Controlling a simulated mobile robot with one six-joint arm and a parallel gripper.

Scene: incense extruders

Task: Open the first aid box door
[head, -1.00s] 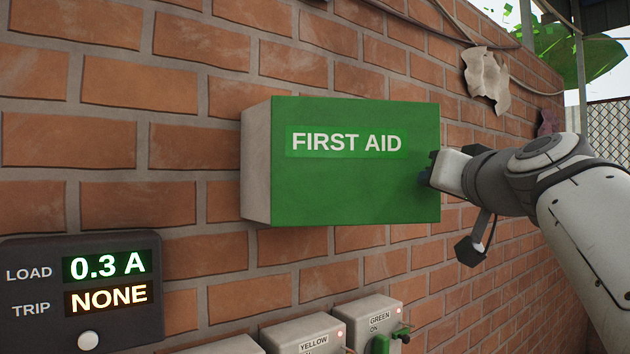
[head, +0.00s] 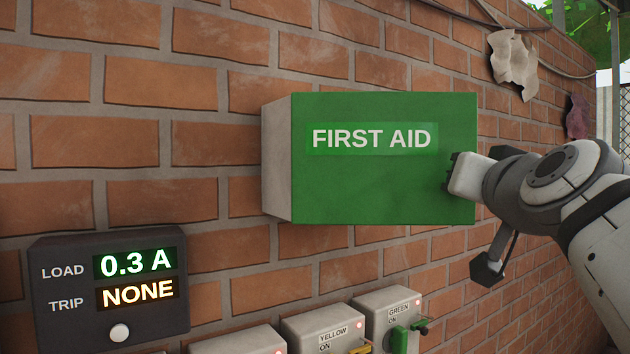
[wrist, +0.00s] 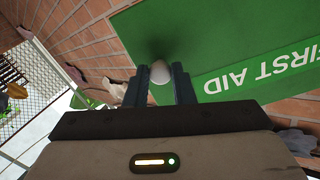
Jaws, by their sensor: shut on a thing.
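The first aid box (head: 278,160) is mounted on the brick wall. Its green door (head: 370,185) carries the words FIRST AID and looks closed against the box. My gripper (head: 450,172) is at the right part of the door. In the wrist view, my gripper (wrist: 160,85) has its two dark fingers on either side of a pale round knob (wrist: 160,72) on the green door (wrist: 215,50), and it is shut on that knob. In the head view the knob is hidden behind the fingers.
A dark panel (head: 60,325) at lower left reads LOAD 0.3 A and TRIP NONE. Below the box are switch boxes, including one labelled YELLOW (head: 310,325) and one labelled GREEN (head: 385,300). A torn pale sheet (head: 513,68) hangs on the wall at upper right.

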